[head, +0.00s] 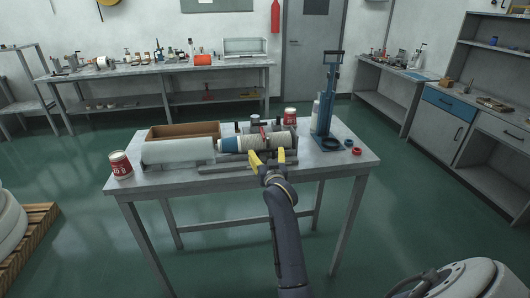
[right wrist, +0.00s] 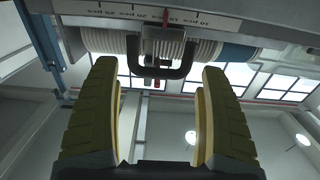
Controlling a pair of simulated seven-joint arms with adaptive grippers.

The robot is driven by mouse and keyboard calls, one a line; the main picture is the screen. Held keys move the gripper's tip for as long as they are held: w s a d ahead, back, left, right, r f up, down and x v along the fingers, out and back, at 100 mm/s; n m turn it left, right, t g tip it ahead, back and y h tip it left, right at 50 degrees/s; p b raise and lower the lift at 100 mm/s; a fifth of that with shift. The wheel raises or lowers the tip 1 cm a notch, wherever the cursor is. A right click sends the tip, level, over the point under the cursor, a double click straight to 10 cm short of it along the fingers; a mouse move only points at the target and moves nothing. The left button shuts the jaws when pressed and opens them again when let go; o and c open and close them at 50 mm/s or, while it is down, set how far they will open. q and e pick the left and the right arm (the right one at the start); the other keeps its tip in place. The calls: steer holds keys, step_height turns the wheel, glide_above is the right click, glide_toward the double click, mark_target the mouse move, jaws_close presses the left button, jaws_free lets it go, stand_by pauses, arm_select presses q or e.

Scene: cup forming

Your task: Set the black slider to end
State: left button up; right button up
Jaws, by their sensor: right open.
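The black slider shows in the right wrist view as a dark U-shaped handle (right wrist: 160,62) under a ribbed white cup stack. A thin red pointer (right wrist: 165,18) lies over a printed scale (right wrist: 205,20) marked in pcs, around its middle, away from both ends. My right gripper (head: 267,157) is at the front of the cup machine (head: 230,165). In the right wrist view its yellow fingers (right wrist: 160,105) are apart, with the handle beyond the gap between them and nothing held. In the head view the fingers cover the handle area. My left gripper is not in view.
A white cup stack with a blue end (head: 229,145) lies on the machine. A blue press (head: 326,115) stands at right, near red rings (head: 356,151). A red-white can (head: 121,164) stands at left and a wooden box (head: 183,131) behind. The front table edge is clear.

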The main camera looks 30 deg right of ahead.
steer(key=shift+x, duration=1.25)
